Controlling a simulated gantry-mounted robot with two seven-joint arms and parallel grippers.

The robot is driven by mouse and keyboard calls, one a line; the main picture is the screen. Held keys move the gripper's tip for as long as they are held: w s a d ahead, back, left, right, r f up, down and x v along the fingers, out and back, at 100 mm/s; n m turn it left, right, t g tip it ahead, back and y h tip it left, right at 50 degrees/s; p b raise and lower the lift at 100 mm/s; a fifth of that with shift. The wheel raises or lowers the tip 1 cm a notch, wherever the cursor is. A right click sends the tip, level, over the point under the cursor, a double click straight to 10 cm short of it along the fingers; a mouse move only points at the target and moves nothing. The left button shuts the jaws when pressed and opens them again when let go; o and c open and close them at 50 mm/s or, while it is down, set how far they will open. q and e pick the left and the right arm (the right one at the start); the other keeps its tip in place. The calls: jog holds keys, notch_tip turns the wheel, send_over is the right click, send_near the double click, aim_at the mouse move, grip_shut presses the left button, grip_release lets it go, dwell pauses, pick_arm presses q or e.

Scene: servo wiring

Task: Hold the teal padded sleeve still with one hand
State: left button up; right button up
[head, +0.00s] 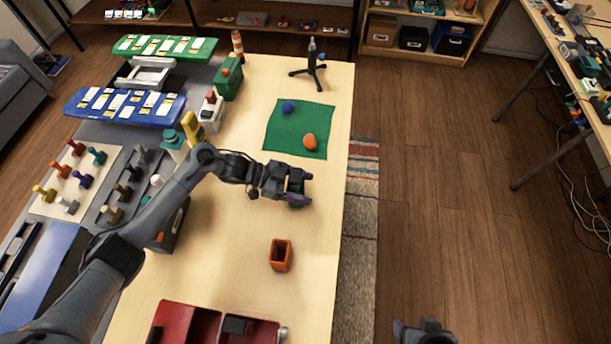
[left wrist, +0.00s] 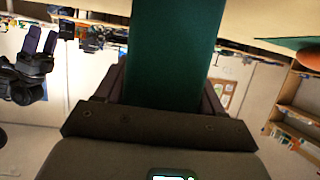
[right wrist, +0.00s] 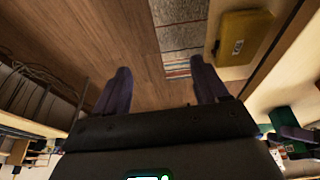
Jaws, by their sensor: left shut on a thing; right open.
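The teal padded sleeve (left wrist: 170,50) fills the upper middle of the left wrist view, between the fingers of my left gripper (left wrist: 160,100). In the head view, my left gripper (head: 298,187) is shut on the sleeve over the right part of the wooden table. Only a small dark-teal part of the sleeve (head: 296,184) shows there; the fingers hide the rest. My right gripper (right wrist: 162,85) is open and empty, its two purple fingers spread wide in the right wrist view. In the head view, my right arm's end (head: 427,331) shows at the bottom, off the table's right side.
An orange open-topped holder (head: 281,255) stands on the table in front of my left gripper. A green mat (head: 285,135) with a blue ball (head: 288,107) and an orange egg-shaped thing (head: 310,142) lies behind it. A red bin (head: 185,324) sits at the front edge.

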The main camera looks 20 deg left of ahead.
jog(key=shift+o, duration=0.3)
jog(key=w+a+r+n+t+y, duration=0.1)
jog(key=w+a+r+t, duration=0.1)
jog(key=w+a, duration=0.4)
jog(key=shift+w+a+y, duration=0.3)
jog(key=shift+w+a, duration=0.1)
jog(key=shift+w, duration=0.2)
jog(key=w+a+r+n+t+y, duration=0.1)
jog(key=w+a+r+n+y, duration=0.3)
jog(key=a, duration=0.5)
jog(key=w+a+r+n+t+y, duration=0.1)
jog(key=w+a+r+y, duration=0.3)
jog(key=a, duration=0.6)
jog(key=w+a+r+n+t+y, duration=0.1)
jog(key=w+a+r+n+t, duration=0.15)
jog(key=a+r, duration=0.5)
jog(key=s+a+r+n+g+y, duration=0.1)
jog(key=s+a+n+g+y, duration=0.2)
jog(key=a, duration=0.4)
jog(key=s+a+r+n+g+y, duration=0.1)
jog(key=s+a+n+g, duration=0.2)
jog(key=a, duration=0.4)
jog(key=n+g+h, duration=0.4)
jog(key=g+h, duration=0.1)
jog(key=h, duration=0.6)
send_near(298, 175)
jog(key=x, duration=1)
